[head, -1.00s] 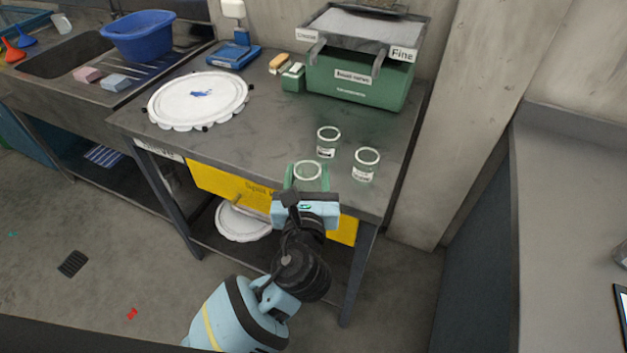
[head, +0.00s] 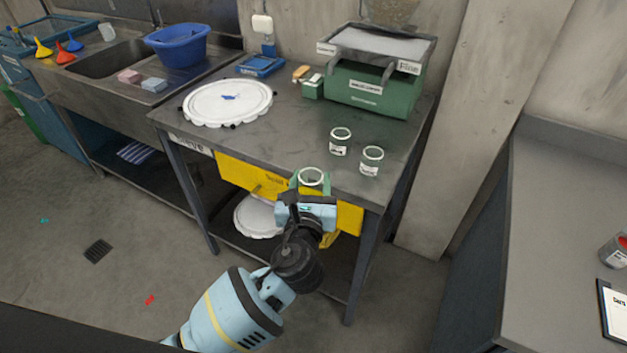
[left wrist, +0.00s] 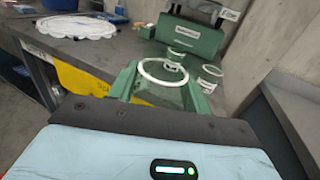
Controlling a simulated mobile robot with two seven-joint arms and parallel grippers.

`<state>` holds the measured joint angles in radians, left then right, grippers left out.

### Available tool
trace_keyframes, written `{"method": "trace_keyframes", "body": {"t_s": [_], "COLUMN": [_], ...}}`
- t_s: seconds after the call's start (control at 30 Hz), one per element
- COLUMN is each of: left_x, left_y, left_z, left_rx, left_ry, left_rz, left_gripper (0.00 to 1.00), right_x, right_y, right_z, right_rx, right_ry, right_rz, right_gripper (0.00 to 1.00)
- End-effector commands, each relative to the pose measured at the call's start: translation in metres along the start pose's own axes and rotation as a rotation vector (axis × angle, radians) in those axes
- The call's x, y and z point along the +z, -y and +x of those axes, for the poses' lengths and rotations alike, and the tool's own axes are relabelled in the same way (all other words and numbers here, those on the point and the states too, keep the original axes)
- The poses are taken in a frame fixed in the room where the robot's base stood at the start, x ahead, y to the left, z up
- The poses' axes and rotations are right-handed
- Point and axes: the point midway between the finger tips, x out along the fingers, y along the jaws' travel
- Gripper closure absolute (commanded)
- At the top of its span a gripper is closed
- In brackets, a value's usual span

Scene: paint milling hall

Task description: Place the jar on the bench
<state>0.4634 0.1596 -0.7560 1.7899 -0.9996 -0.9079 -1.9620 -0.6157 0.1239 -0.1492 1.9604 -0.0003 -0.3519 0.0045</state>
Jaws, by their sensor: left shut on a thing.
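A clear glass jar with a white rim (head: 311,178) is held between the green fingers of my left gripper (head: 310,185), at the front edge of the bench. The jar (left wrist: 163,72) also shows in the left wrist view, upright between the two fingers. The gripper is shut on it. I cannot tell whether its base touches anything. The grey bench (head: 285,140) lies just beyond. Two similar labelled jars, one (head: 340,141) farther back and one (head: 372,161) to the right, stand on its right part. My right gripper is not in view.
A white round lid-like disc (head: 228,102) lies on the bench's left part. A green box machine (head: 370,90) stands at the back right, with small blocks beside it. A sink with a blue basin (head: 178,47) is left. A grey counter (head: 540,250) with a can is right.

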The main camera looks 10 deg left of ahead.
Motion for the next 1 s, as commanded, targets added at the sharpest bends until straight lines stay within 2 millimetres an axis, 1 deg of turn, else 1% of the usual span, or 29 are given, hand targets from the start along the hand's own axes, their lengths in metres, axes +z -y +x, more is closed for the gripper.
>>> {"method": "trace_keyframes", "body": {"t_s": [0.07,0.17,0.27,0.33,0.4,0.53,0.6,0.73,0.83,1.0], "left_x": [-0.004,-0.012,-0.020,-0.023,-0.023,-0.017,-0.012,-0.005,-0.002,0.000], "left_y": [-0.007,-0.025,-0.052,-0.073,-0.091,-0.118,-0.127,-0.137,-0.141,-0.141], "left_z": [-0.004,-0.018,-0.040,-0.058,-0.077,-0.108,-0.121,-0.138,-0.143,-0.144], "left_rx": [0.001,0.005,0.006,0.004,0.000,-0.016,-0.027,-0.044,-0.051,-0.052], "left_ry": [-0.005,-0.014,-0.022,-0.024,-0.022,-0.016,-0.011,-0.004,-0.001,0.001], "left_rz": [-0.002,-0.011,-0.020,-0.023,-0.023,-0.015,-0.010,-0.002,0.000,0.001], "left_gripper": [0.77,0.77,0.77,0.77,0.77,0.77,0.77,0.77,0.77,0.77], "right_x": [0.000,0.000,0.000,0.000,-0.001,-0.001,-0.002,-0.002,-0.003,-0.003], "right_y": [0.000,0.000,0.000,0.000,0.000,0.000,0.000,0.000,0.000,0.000], "right_z": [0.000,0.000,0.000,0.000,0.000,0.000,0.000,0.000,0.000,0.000], "right_rx": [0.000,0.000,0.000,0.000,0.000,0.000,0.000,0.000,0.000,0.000], "right_ry": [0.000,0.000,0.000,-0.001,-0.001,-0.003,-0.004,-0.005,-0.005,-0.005], "right_rz": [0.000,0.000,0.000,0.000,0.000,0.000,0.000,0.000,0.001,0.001], "right_gripper": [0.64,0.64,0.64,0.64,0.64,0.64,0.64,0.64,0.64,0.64]}}
